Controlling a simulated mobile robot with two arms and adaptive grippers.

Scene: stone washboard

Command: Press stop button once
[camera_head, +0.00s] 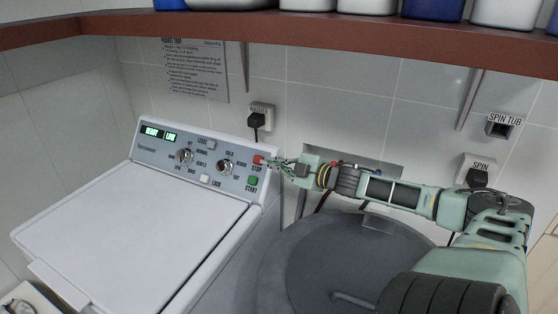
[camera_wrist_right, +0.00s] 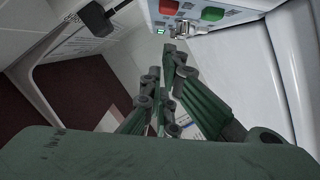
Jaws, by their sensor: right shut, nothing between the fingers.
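The red stop button (camera_head: 258,160) is at the right end of the washing machine's control panel (camera_head: 206,165), above the green start button (camera_head: 252,181). My right gripper (camera_head: 268,162) is shut and empty, its fingertips just beside the stop button at its right. I cannot tell if they touch it. In the right wrist view the stop button (camera_wrist_right: 169,7) and start button (camera_wrist_right: 212,14) show at the top, with the fingertips of my right gripper (camera_wrist_right: 172,50) below them. My left gripper is not in view.
The white washing machine lid (camera_head: 140,235) is closed. A grey round tub lid (camera_head: 330,260) lies under my right arm. A brown shelf (camera_head: 300,35) with bottles runs above. A black plug (camera_head: 257,120) sits in a wall socket behind the panel.

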